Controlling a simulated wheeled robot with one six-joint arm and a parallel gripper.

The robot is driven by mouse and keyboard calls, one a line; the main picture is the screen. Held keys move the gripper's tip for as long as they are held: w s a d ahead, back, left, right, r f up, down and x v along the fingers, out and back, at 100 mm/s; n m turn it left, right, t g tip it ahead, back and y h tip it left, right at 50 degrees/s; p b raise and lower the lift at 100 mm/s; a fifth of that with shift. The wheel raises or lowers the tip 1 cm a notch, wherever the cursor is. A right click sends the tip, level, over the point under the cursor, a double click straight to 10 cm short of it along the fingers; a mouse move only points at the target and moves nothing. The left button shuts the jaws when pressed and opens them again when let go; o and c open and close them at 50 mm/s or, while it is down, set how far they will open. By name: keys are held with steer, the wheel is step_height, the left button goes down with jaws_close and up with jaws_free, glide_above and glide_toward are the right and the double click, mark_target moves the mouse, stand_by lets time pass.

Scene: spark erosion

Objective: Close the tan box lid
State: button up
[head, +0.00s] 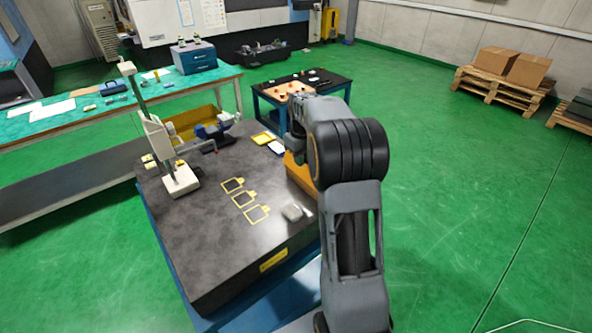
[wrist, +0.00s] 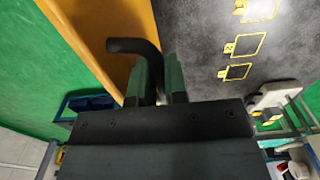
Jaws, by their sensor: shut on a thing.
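The tan box (head: 300,174) stands at the right edge of the dark stone table in the head view, partly hidden behind my arm. In the wrist view its tan surface (wrist: 118,22) runs slantwise across the upper left; I cannot tell how far the lid is open. A bent black handle (wrist: 128,45) shows in front of it. My gripper (wrist: 163,75) has its green-grey fingers shut on the handle, with the bend sticking out to the left. In the head view the fingers are hidden behind my arm.
The stone table (head: 215,240) carries yellow-outlined squares (head: 243,198), a small grey block (head: 292,212) and a tall white height gauge (head: 178,178). A yellow bin (head: 190,122) is at its back. A low dark table (head: 300,85) stands beyond.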

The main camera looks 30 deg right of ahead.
steer(key=shift+d, duration=0.1)
steer(key=shift+w+d+r+p, duration=0.15)
steer(key=shift+d+p, duration=0.35)
steer(key=shift+d, duration=0.5)
steer(key=shift+w+d+p, duration=0.15)
steer(key=shift+d+p, duration=0.2)
steer(key=shift+d, duration=0.2)
steer(key=shift+w+d+f, duration=0.1)
steer(key=shift+d+f, duration=0.1)
steer(key=shift+d, duration=0.15)
